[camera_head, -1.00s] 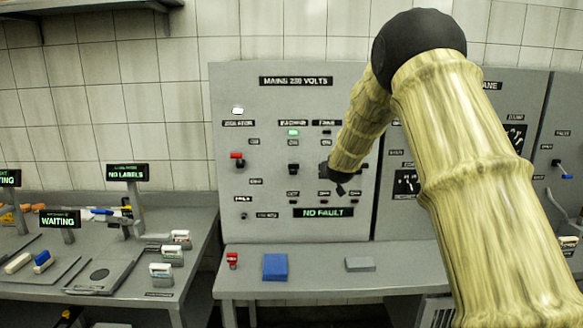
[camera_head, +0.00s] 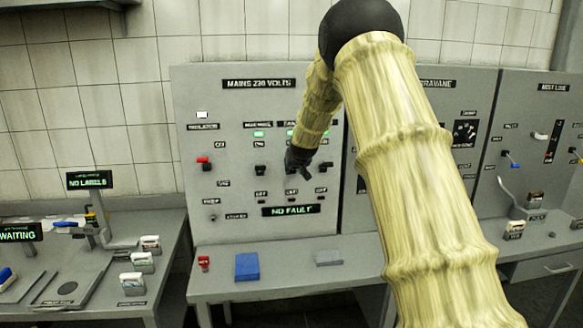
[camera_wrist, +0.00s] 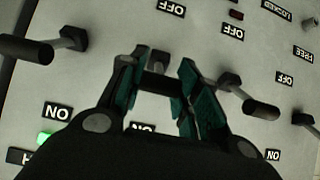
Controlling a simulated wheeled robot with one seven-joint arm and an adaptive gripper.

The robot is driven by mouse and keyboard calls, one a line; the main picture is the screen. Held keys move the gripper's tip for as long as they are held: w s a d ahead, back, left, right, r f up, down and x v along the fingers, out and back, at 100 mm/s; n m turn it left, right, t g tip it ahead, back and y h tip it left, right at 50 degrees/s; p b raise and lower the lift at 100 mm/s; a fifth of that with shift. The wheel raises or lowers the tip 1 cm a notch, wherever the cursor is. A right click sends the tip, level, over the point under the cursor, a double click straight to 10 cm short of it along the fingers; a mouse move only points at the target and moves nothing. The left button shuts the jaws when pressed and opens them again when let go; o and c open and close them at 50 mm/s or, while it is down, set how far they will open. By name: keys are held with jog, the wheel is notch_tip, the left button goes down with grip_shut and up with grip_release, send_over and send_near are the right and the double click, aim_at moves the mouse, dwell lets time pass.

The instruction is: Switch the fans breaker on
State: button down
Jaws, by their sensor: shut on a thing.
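The fans breaker is in the second column of the breaker row on the grey mains panel (camera_head: 225,110) in the head view. My gripper (camera_head: 300,170) is at that column, and my wrist and fingers mostly hide the lever. A green lamp (camera_head: 290,132) is lit above it, under a label partly covered by my arm. In the wrist view my gripper (camera_wrist: 160,85) has its teal-padded fingers either side of a dark lever (camera_wrist: 158,62), shut on it. An ON label under the fingers is partly hidden.
Neighbouring levers stick out close on both sides, one at left (camera_wrist: 40,48) and one at right (camera_wrist: 255,105) in the wrist view. A red-handled isolator (camera_head: 205,162) is further left. A blue block (camera_head: 247,267) and a grey block (camera_head: 329,258) lie on the bench below.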

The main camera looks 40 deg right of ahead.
jog(key=shift+r, duration=0.15)
jog(key=c, duration=1)
grip_release()
jog(key=shift+d, duration=0.15)
jog(key=v, duration=1.1)
jog(key=shift+s, duration=0.35)
jog(key=shift+r, duration=0.15)
